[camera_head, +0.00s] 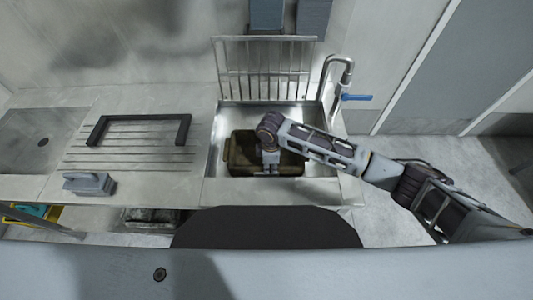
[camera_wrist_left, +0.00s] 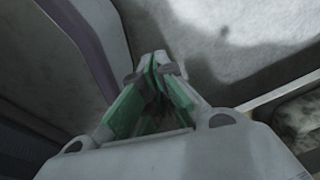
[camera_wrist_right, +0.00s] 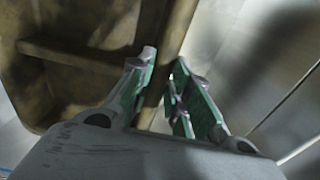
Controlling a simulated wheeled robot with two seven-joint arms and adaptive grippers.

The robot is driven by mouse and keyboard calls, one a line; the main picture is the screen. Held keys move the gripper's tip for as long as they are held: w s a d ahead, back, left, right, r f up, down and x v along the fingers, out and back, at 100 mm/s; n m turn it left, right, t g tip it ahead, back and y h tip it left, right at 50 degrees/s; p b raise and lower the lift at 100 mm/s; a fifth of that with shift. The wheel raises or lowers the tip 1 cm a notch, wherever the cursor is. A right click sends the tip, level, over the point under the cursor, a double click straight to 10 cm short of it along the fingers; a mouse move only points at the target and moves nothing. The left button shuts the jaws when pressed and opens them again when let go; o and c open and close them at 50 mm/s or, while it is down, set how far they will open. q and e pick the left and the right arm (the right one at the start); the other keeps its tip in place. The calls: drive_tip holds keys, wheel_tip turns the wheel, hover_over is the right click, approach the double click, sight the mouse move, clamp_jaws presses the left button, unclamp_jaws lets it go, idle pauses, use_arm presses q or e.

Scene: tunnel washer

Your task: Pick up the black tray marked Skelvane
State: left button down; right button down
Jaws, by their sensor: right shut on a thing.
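A dark, brownish tray (camera_head: 235,150) lies in the sink basin in the head view. No Skelvane lettering is readable on it. Its worn inside also fills the left of the right wrist view (camera_wrist_right: 75,75). My right gripper (camera_head: 268,172) reaches down at the tray's near side. In the right wrist view its fingers (camera_wrist_right: 165,72) are shut on the tray's wall, one on each side. My left gripper (camera_wrist_left: 155,65) shows only in the left wrist view, with its fingertips together and nothing seen between them.
The steel sink (camera_head: 213,165) surrounds the tray closely. A rack (camera_head: 265,70) stands behind it, and a tap with a blue lever (camera_head: 357,97) is at back right. A black bracket-shaped frame (camera_head: 140,118) and a grey block (camera_head: 89,183) are on the left counter.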

drive_tip(key=shift+d+f, duration=0.1)
wheel_tip(320, 180, up, 9)
drive_tip(key=shift+f, duration=0.2)
use_arm(q)
drive_tip(key=shift+s+a, duration=0.15)
drive_tip(key=shift+s, duration=0.55)
use_arm(e)
drive_tip(key=shift+r, duration=0.9)
use_arm(q)
drive_tip(key=shift+a, duration=0.1)
